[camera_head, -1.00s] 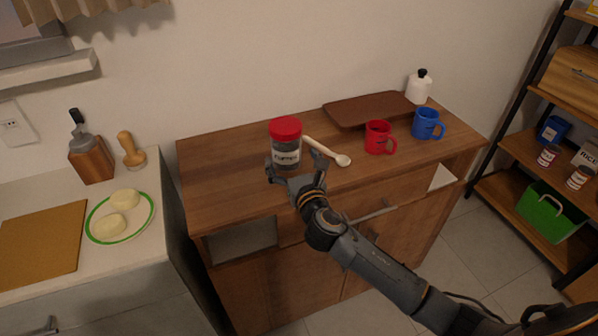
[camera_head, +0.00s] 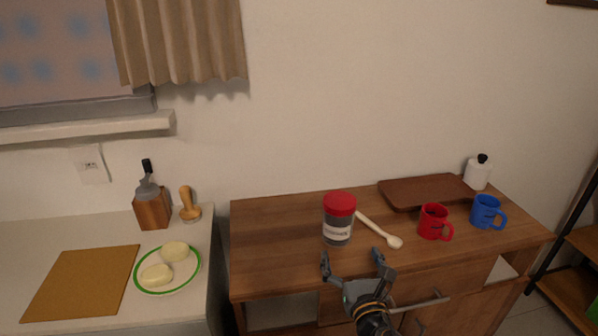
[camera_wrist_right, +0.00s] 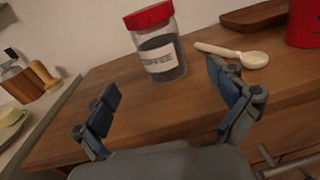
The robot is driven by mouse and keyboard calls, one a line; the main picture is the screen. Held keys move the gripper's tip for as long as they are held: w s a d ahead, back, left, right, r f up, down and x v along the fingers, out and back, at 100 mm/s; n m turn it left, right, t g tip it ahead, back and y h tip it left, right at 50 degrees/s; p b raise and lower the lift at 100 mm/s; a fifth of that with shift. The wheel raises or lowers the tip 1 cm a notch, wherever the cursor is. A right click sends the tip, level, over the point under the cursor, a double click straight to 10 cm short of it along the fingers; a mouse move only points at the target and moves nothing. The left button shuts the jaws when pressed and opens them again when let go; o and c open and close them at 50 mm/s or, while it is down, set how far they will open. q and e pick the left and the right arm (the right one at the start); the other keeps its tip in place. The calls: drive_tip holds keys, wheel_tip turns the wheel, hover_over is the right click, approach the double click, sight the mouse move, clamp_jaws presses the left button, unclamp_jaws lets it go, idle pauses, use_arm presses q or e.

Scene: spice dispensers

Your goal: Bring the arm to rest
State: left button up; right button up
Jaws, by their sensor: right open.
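My right gripper (camera_head: 352,262) is open and empty in front of the wooden cabinet's top. It stands apart from a red-lidded glass jar (camera_head: 339,219), which is upright on the cabinet top with dark contents. The right wrist view shows the open fingers (camera_wrist_right: 168,112) with the jar (camera_wrist_right: 160,55) beyond them, its label reading "COFFEE". A pale wooden spoon (camera_head: 380,230) lies to the right of the jar. My left gripper is in neither view.
A red mug (camera_head: 433,221), a blue mug (camera_head: 487,212), a brown board (camera_head: 425,191) and a white bottle (camera_head: 477,173) occupy the cabinet's right side. The left counter holds a cutting board (camera_head: 80,283) and a green-rimmed plate (camera_head: 190,276). The cabinet top's left part is clear.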

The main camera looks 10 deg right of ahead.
drive_tip(key=s+f+m+g, duration=0.1)
drive_tip(key=m, duration=0.2)
drive_tip(key=s+d+f+m+g+h, duration=0.1)
drive_tip(key=s+f+m, duration=0.1)
drive_tip(key=m, duration=0.1)
drive_tip(key=s+d+f+m+g, duration=0.1)
drive_tip(key=f+m, duration=0.1)
drive_tip(key=m, duration=0.1)
drive_tip(key=shift+s+d+h, duration=0.2)
drive_tip(key=shift+s+h, duration=0.15)
drive_tip(key=shift+h, duration=0.05)
drive_tip(key=s+f+m+g+y, duration=0.1)
drive_tip(key=s+f+m+g, duration=0.3)
drive_tip(key=s+m, duration=0.45)
drive_tip(key=s+a+f+m+g+y, duration=0.1)
drive_tip(key=s+f+m+g, duration=0.3)
drive_tip(key=s+m, duration=0.45)
drive_tip(key=s+f+m+g+y, duration=0.1)
drive_tip(key=s+f+m+g, duration=0.3)
drive_tip(key=s+m, duration=0.4)
wheel_tip(320, 180, down, 24)
drive_tip(key=s+n, duration=0.1)
drive_tip(key=s, duration=0.1)
drive_tip(key=s+d+f+g, duration=0.2)
drive_tip(key=s+f, duration=1.4)
drive_tip(key=shift+d+f+p, duration=0.2)
drive_tip(key=shift+f+p, duration=0.1)
drive_tip(key=shift+f, duration=0.1)
